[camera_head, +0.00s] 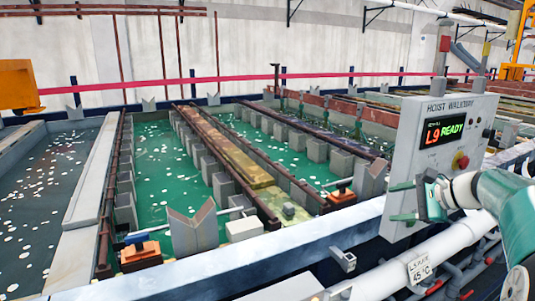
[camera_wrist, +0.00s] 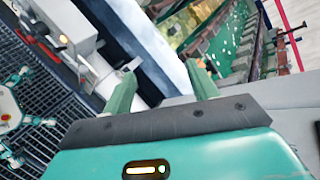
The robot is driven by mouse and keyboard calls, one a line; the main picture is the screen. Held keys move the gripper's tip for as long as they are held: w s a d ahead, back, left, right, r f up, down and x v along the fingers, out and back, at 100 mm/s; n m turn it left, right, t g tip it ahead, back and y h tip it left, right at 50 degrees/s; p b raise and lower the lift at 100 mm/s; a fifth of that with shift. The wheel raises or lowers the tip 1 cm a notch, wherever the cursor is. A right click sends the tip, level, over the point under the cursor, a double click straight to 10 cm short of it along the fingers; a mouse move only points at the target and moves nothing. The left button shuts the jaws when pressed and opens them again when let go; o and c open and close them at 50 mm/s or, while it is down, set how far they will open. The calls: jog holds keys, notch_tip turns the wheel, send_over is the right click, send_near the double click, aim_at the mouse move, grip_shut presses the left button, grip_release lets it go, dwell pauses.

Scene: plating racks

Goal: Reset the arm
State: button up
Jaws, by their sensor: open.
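My gripper (camera_head: 403,202) is at the right in the head view, in front of the lower part of a grey control panel (camera_head: 415,140). Its two green fingers are apart with nothing between them. In the wrist view my gripper (camera_wrist: 161,85) is also open and empty, with a white-blue tank edge beyond the fingers. The panel reads "HOIST WALKWAY" and its display (camera_head: 445,131) shows "L9 READY". A red button (camera_head: 461,160) sits below the display. I cannot tell whether the fingers touch the panel.
Tanks of green liquid (camera_head: 150,165) lie behind a pale rim (camera_head: 270,250). A white pipe (camera_head: 390,275) with a "45 °C" sign (camera_head: 420,268) runs in front. A dark grating (camera_wrist: 40,120) shows at left in the wrist view.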

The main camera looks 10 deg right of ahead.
jog(key=s+a+f+n+g+h, duration=0.2)
jog(key=s+a+n, duration=0.3)
jog(key=a, duration=0.5)
jog(key=s+a+f+n+g+h, duration=0.1)
jog(key=s+a+n+g, duration=0.1)
jog(key=s+a+n, duration=0.5)
jog(key=s+a+f+n+h, duration=0.2)
jog(key=s+a+f+n, duration=0.1)
jog(key=s, duration=0.3)
jog(key=s+a+f+n+h, duration=0.1)
jog(key=s+a+f+n, duration=0.2)
jog(key=s, duration=0.4)
jog(key=shift+s+a+f+h, duration=0.2)
jog(key=shift+a+h, duration=0.2)
jog(key=shift+a, duration=0.5)
jog(key=shift+d, duration=0.15)
